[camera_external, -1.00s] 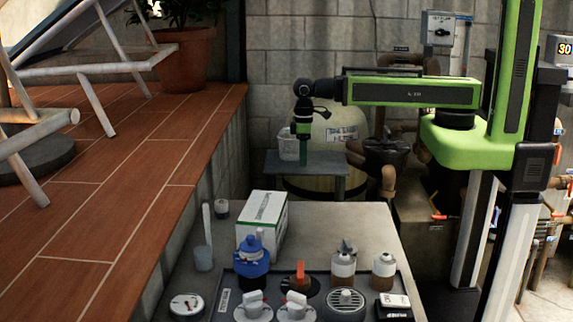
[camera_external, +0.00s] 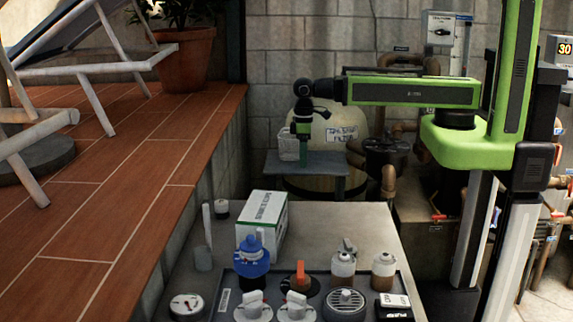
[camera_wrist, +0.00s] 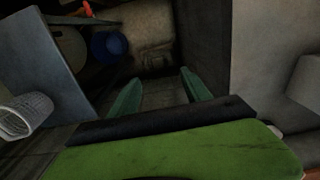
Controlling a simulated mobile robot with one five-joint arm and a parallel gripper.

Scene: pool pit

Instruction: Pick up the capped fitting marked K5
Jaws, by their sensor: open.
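No K5 mark is legible, so I cannot tell which thing is the capped fitting. On the dark tray (camera_external: 226,279) at the front of the table stand two brown-and-white capped pieces, one at left (camera_external: 343,270) and one at right (camera_external: 384,271). Two white fittings, one at left (camera_external: 253,307) and one at right (camera_external: 296,307), sit in its front row. My gripper (camera_external: 303,155) points down beyond the table's back edge, well away from the tray. In the wrist view its green fingers (camera_wrist: 161,90) are apart with nothing between them.
A blue-topped piece (camera_external: 252,258), an orange-handled valve (camera_external: 300,280) and a round grille (camera_external: 346,304) share the tray. A white box (camera_external: 264,225) stands behind them. A small grey side table (camera_external: 328,168) with a white basket (camera_wrist: 22,116) is near my gripper. The table's back right is clear.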

